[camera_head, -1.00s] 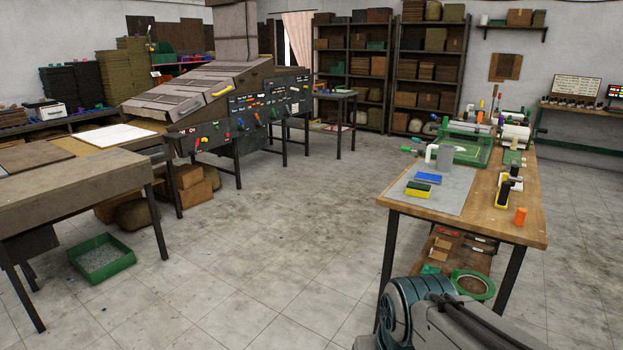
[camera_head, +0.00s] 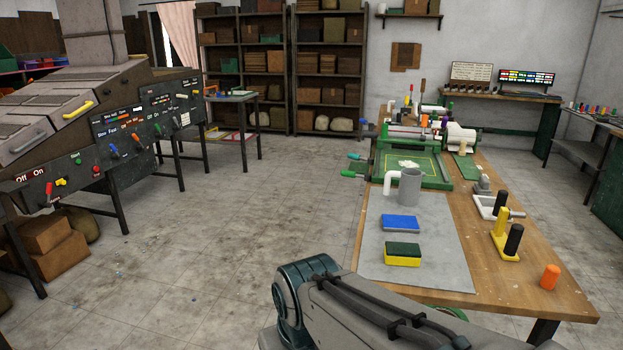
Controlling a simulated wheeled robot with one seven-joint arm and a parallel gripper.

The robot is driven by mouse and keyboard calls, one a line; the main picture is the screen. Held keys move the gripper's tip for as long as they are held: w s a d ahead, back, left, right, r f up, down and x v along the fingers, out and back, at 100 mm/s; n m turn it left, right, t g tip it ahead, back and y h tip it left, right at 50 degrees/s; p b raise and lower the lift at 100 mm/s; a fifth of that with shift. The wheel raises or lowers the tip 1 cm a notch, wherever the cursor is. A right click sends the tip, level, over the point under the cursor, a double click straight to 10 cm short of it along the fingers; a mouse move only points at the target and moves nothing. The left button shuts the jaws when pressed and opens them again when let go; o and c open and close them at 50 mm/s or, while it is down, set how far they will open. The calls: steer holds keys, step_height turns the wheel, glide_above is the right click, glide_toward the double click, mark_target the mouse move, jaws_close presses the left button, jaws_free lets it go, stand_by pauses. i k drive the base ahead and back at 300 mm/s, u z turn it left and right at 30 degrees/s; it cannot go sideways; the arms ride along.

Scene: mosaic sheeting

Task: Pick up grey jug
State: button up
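The grey jug (camera_head: 409,189) stands upright on the grey mat (camera_head: 443,240) on the wooden workbench, near the mat's far edge. A pale handle (camera_head: 389,183) shows on its left side. Part of my arm shows at the bottom of the picture, in front of the near end of the bench. My gripper is not in the picture, so its state cannot be seen.
A blue block (camera_head: 401,223) and a green-and-yellow sponge (camera_head: 403,254) lie on the mat nearer me. A green-framed press (camera_head: 413,162) stands behind the jug. A yellow tool with black handles (camera_head: 507,236) and an orange piece (camera_head: 549,277) stand right.

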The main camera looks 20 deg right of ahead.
mark_target(410, 178)
steer(key=i, duration=2.35)
steer(key=z, duration=2.5)
